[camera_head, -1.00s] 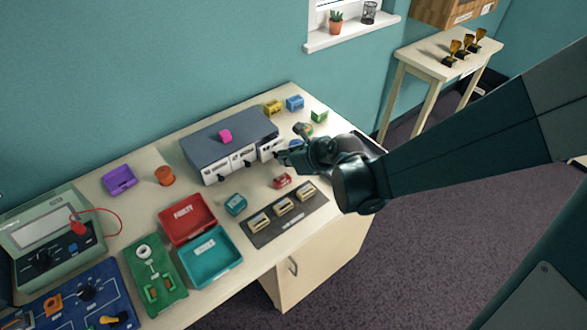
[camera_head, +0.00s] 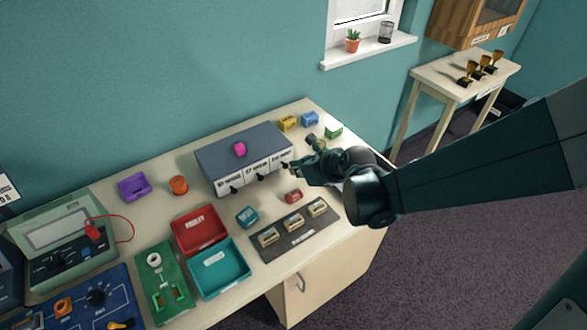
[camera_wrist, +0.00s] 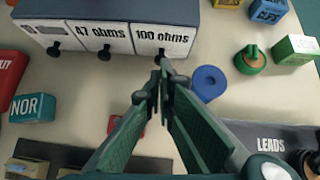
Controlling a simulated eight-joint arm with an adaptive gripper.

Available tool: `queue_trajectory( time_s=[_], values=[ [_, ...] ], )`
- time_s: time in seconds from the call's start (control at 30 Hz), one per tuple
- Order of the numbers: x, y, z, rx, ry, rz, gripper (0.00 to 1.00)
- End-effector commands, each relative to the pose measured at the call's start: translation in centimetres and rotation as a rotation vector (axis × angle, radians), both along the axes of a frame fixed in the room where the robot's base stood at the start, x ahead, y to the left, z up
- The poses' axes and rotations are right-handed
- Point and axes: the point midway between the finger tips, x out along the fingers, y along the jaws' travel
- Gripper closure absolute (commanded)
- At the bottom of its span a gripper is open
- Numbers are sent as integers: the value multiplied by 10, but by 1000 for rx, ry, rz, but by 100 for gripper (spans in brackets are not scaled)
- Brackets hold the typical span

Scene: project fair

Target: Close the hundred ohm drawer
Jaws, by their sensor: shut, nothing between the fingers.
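The grey drawer cabinet (camera_head: 240,148) stands on the bench with white-fronted drawers in a row. The 100 ohms drawer (camera_wrist: 165,32) is the rightmost one, beside the 47 ohms drawer (camera_wrist: 101,36). Its front looks level or nearly level with its neighbour's. In the head view the drawer (camera_head: 281,162) is partly beside my fingertips. My gripper (camera_wrist: 160,66) is shut and empty, its tips just in front of the 100 ohms drawer's knob area; I cannot tell whether they touch. It also shows in the head view (camera_head: 290,168).
A blue disc (camera_wrist: 209,83) and a green round piece (camera_wrist: 250,60) lie right of my fingers. A red block (camera_head: 293,196), a teal block (camera_head: 246,217) and a dark rack (camera_head: 292,232) lie in front of the cabinet. A pink block (camera_head: 239,149) sits on top.

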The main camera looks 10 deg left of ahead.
Motion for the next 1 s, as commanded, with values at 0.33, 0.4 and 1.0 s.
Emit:
queue_trajectory(
  time_s=[0.33, 0.4, 1.0],
  values=[
    [-22, -26, 35, -1, -1, -1, 100],
    [-26, -31, 41, -1, -1, -1, 100],
    [-37, -43, 53, -1, -1, 0, 100]
  ],
)
